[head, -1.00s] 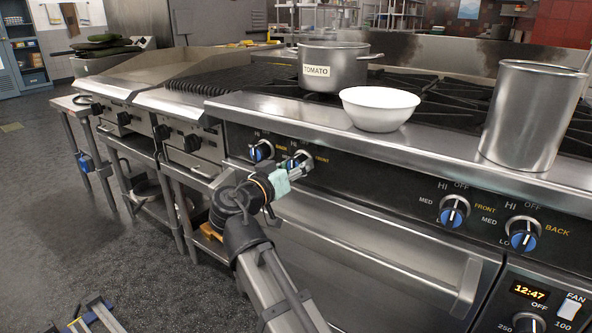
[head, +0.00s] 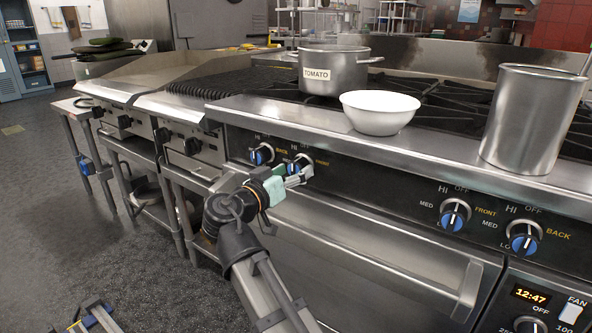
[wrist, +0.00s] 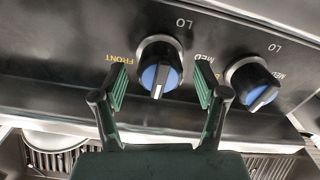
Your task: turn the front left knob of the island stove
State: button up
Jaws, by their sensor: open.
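The front left knob (head: 302,160), blue and black with a silver ring, is on the stove's black front panel beside the word FRONT. In the head view my gripper (head: 298,176) partly covers its lower side. In the wrist view, where the lettering is upside down, the front left knob (wrist: 160,70) stands between the two green-padded fingers of my gripper (wrist: 160,88). The gripper is open, with a visible gap on each side of the knob. The knob's white pointer points toward the picture's bottom. Depth between fingertips and knob is hard to tell.
The back left knob (head: 261,154) is close to the left, and also right of my fingers in the wrist view (wrist: 252,83). A TOMATO pot (head: 333,72), white bowl (head: 380,112) and steel pot (head: 528,118) stand above. The oven handle (head: 467,288) juts out below.

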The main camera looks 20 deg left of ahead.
jog(key=v, duration=1)
